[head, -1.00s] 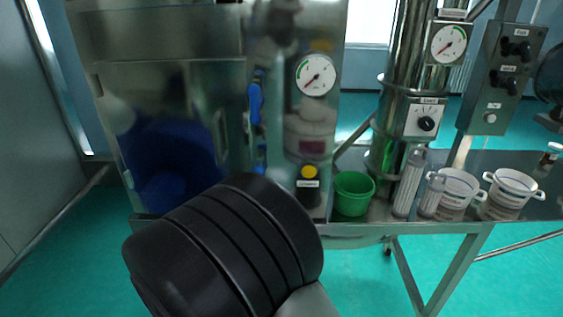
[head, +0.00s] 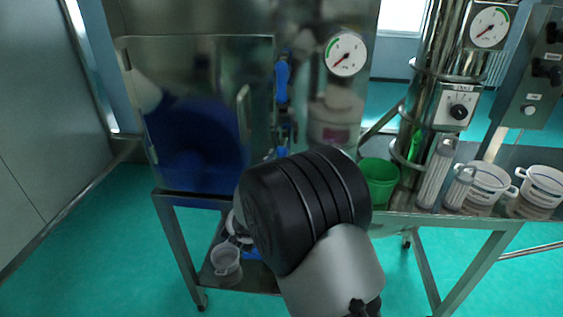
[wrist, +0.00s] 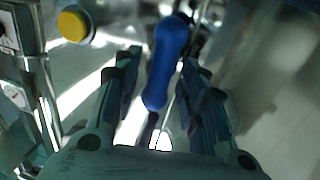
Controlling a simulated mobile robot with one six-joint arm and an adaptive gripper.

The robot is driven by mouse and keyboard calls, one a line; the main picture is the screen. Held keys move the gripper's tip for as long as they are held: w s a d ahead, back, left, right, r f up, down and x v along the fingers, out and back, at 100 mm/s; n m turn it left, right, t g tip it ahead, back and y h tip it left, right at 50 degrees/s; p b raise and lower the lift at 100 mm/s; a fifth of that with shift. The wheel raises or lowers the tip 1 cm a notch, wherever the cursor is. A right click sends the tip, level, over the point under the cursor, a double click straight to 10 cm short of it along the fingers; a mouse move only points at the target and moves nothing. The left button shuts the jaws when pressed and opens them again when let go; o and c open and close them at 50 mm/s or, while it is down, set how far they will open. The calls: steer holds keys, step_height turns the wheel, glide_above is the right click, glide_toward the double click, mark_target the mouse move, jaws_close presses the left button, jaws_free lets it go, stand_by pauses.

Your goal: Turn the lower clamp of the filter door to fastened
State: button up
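The filter door (head: 205,65) is a shiny steel panel at the left of the head view and looks shut. A blue upper clamp handle (head: 282,78) stands upright at its right edge. Below it, only a small blue part of the lower clamp (head: 281,152) shows above my black arm link. In the wrist view a blue clamp handle (wrist: 165,62) lies between my fingers, slightly tilted. My gripper (wrist: 160,66) is open, one finger on each side, with gaps visible beside the handle. In the head view my arm hides the gripper.
A yellow button (wrist: 75,25) is left of the fingers in the wrist view. A gauge (head: 345,53) is on the steel cabinet. A green cup (head: 379,180), clear cylinders and white tubs (head: 487,185) stand on the table at right.

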steer(key=shift+x, duration=0.8)
steer(key=shift+c, duration=0.3)
jaws_close()
